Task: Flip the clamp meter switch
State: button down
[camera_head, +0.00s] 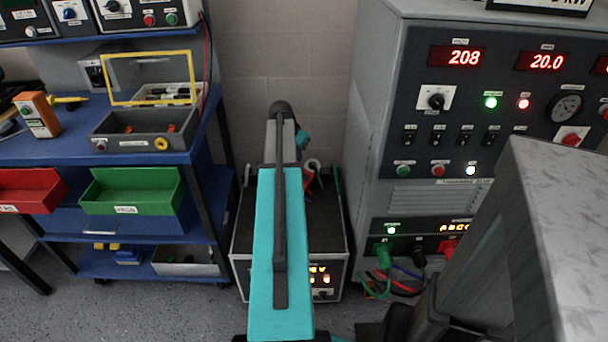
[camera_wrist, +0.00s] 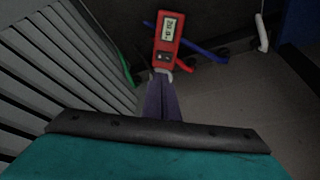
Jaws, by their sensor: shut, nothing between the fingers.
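The clamp meter (camera_wrist: 168,35) is red with a small pale display, and it shows in the upper middle of the wrist view. A dark switch panel (camera_wrist: 164,57) sits on its lower face; which way the switch stands is too small to tell. My gripper (camera_wrist: 163,76) is shut and empty, its dark fingers pointing at the lower end of the meter. The tips look very close to it; I cannot tell whether they touch. In the head view my teal arm hides the gripper and most of the space around it.
A blue cable (camera_wrist: 207,51) runs beside the meter. A grey slatted panel (camera_wrist: 60,55) stands close on the left of the wrist view. In the head view a grey control cabinet (camera_head: 370,110) stands right, and a blue shelf (camera_head: 60,150) with bins stands left.

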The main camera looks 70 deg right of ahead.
jog(key=shift+s+d+f, duration=0.1)
send_near(305, 177)
jog(key=x, duration=0.6)
jog(key=shift+s+d+f, duration=0.15)
jog(key=shift+s+d, duration=0.05)
jog(key=shift+d, duration=0.05)
jog(key=shift+w, duration=0.1)
dwell(0.5)
